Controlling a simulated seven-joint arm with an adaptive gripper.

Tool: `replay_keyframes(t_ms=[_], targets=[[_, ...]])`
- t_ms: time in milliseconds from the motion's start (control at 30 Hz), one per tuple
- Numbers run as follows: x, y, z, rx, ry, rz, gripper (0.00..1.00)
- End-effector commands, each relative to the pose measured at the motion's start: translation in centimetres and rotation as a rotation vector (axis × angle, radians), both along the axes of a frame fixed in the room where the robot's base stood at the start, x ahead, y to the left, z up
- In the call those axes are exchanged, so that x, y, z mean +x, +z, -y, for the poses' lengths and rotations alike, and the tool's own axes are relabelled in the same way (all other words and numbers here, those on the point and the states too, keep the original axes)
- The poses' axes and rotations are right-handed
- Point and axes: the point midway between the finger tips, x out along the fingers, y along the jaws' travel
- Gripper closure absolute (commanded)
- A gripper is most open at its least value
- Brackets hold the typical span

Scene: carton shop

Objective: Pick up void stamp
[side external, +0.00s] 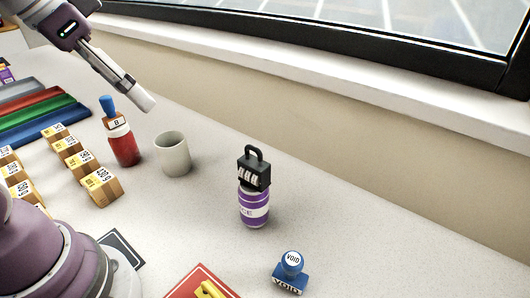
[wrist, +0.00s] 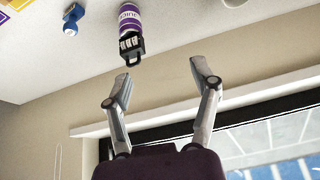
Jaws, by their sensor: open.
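The void stamp (side external: 291,272) is blue with a round knob and "VOID" lettering. It stands on the pale counter near the front edge of the side external view, right of centre. In the wrist view it is the small blue shape (wrist: 72,20) at upper left. My gripper (side external: 143,101) is in the air at upper left of the side external view, far from the stamp. In the wrist view its two fingers (wrist: 163,78) are spread apart with nothing between them.
A purple-banded can (side external: 254,209) with a black padlock (side external: 253,173) on top stands behind the stamp. A pale cup (side external: 172,154) and a red bottle (side external: 123,147) stand below my gripper. A red mat (side external: 190,286) lies left of the stamp. Small cartons (side external: 101,187) are at left.

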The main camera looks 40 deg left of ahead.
Motion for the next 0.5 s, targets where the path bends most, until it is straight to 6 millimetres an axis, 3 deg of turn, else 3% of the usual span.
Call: replay_keyframes(t_ms=[200,500], targets=[[3.2,0.5,5.3,0.083,-0.412,-0.073,0.39],[5.2,0.0,11.4,0.093,-0.898,-0.115,0.39]])
